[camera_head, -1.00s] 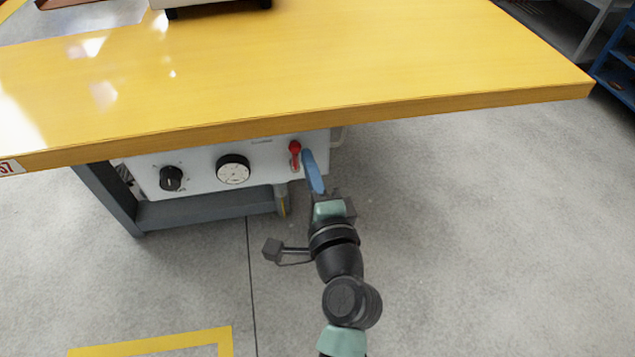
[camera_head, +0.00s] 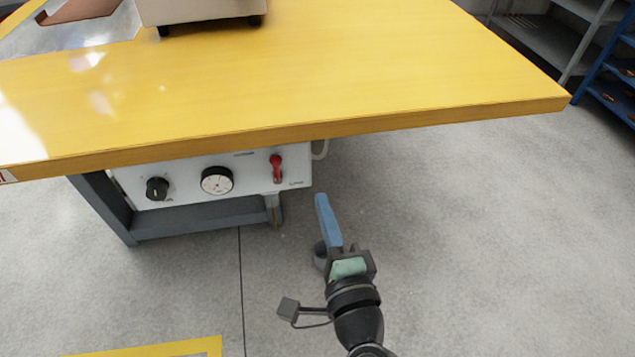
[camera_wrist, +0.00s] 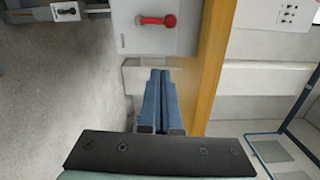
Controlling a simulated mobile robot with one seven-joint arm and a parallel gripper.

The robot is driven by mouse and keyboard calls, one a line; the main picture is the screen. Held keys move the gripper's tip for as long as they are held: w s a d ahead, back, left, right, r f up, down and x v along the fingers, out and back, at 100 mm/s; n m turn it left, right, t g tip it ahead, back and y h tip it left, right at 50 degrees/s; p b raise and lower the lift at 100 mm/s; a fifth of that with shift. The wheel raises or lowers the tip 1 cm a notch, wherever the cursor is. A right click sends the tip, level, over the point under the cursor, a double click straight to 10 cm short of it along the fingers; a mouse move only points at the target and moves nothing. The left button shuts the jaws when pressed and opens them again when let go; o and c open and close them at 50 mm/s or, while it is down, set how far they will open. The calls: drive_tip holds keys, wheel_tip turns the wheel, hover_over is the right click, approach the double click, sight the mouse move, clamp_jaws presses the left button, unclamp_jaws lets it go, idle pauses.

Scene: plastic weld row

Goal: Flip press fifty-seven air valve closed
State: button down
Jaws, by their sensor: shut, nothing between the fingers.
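The air valve (camera_head: 276,167) is a red lever on the white control panel (camera_head: 240,185) under the yellow table's front edge. In the head view its round end is up and its handle is upright. In the wrist view the red lever (camera_wrist: 157,21) lies sideways near the top of the picture, ahead of my fingers. My gripper (camera_head: 321,198) has blue fingers and is shut and empty. It is to the right of the panel and below the table edge, apart from the lever. In the wrist view the two fingers (camera_wrist: 160,72) lie side by side.
A black knob (camera_head: 157,188) and a round gauge (camera_head: 217,180) sit left of the lever. The yellow tabletop (camera_head: 330,75) overhangs the panel. A grey frame (camera_head: 200,214) runs below it. Blue shelving (camera_head: 608,90) stands far right.

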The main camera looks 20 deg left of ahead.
drive_tip(key=shift+v, duration=1.5)
drive_tip(key=w+d+r+n+t+h+p, duration=0.1)
drive_tip(key=w+d+r+n+t+p, duration=0.2)
drive_tip(key=r, duration=1)
drive_tip(key=w+d+r+n+t+h, duration=0.1)
drive_tip(key=w+r+n+t+h, duration=0.15)
drive_tip(key=r+n, duration=0.7)
drive_tip(key=s+d+r+t+h+p, duration=0.1)
drive_tip(key=s+d+r+t+h, duration=0.15)
drive_tip(key=r, duration=0.75)
drive_tip(key=s+d+r+t+h+p, duration=0.1)
drive_tip(key=s+d+r+t+h, duration=0.2)
drive_tip(key=r, duration=0.7)
drive_tip(key=s+d+r+t+h+p, duration=0.15)
drive_tip(key=s+r, duration=0.25)
drive_tip(key=r, duration=0.6)
wheel_tip(320, 180, up, 37)
drive_tip(key=p, duration=3.7)
drive_tip(key=shift+w+r+m, duration=0.2)
drive_tip(key=shift+w+m, duration=0.05)
drive_tip(key=shift+m, duration=0.2)
drive_tip(key=shift+t, duration=0.25)
